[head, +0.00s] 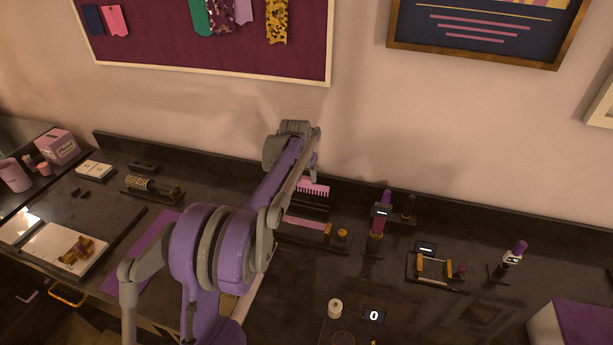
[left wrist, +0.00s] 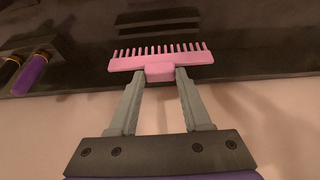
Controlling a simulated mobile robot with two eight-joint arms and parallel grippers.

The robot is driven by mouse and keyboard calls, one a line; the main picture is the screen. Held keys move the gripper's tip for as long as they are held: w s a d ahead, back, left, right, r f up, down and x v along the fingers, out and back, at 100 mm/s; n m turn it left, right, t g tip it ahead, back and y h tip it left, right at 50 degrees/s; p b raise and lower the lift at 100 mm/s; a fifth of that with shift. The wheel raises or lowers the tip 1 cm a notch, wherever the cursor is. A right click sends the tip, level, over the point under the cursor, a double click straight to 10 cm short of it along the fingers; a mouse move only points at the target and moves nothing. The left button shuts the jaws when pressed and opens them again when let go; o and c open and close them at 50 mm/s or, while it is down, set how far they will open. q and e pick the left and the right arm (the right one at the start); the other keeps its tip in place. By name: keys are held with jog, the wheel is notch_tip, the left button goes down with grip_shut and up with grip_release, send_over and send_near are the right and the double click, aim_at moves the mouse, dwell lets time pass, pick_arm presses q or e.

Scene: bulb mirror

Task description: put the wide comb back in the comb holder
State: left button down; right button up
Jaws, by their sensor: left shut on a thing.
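My left gripper (head: 313,173) is shut on the wide comb (head: 316,188), a pink comb with a row of thick teeth. In the left wrist view the gripper (left wrist: 160,80) pinches the stub at the middle of the comb's back (left wrist: 160,60), with the teeth pointing away from the fingers. The comb is close to the dark comb holder (head: 308,208), near the wall. The holder's dark bars (left wrist: 157,28) show beyond the teeth in the left wrist view. I cannot tell whether comb and holder touch. My left arm hides part of the holder. My right gripper is out of view.
A pink bar-shaped thing (head: 304,222) lies just in front of the holder. A purple-handled tool (head: 379,222) stands to its right. The wall edge is close behind.

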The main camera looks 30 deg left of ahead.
aim_at(307, 190)
pick_arm(q)
jog(key=shift+f, duration=0.1)
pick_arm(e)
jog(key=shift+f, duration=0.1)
pick_arm(q)
jog(key=shift+f, duration=0.45)
jog(key=shift+f+b, duration=1)
jog(key=shift+f, duration=0.9)
jog(key=shift+r, duration=0.25)
jog(key=shift+w+f, duration=0.15)
jog(key=shift+w, duration=0.05)
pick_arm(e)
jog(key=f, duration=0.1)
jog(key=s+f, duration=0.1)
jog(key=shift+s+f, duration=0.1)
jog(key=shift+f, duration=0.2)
pick_arm(q)
jog(key=shift+s, duration=0.15)
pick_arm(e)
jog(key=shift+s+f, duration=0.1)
pick_arm(q)
jog(key=shift+f, duration=0.3)
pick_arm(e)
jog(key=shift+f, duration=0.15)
pick_arm(q)
jog(key=shift+f+b, duration=0.7)
jog(key=shift+f, duration=0.65)
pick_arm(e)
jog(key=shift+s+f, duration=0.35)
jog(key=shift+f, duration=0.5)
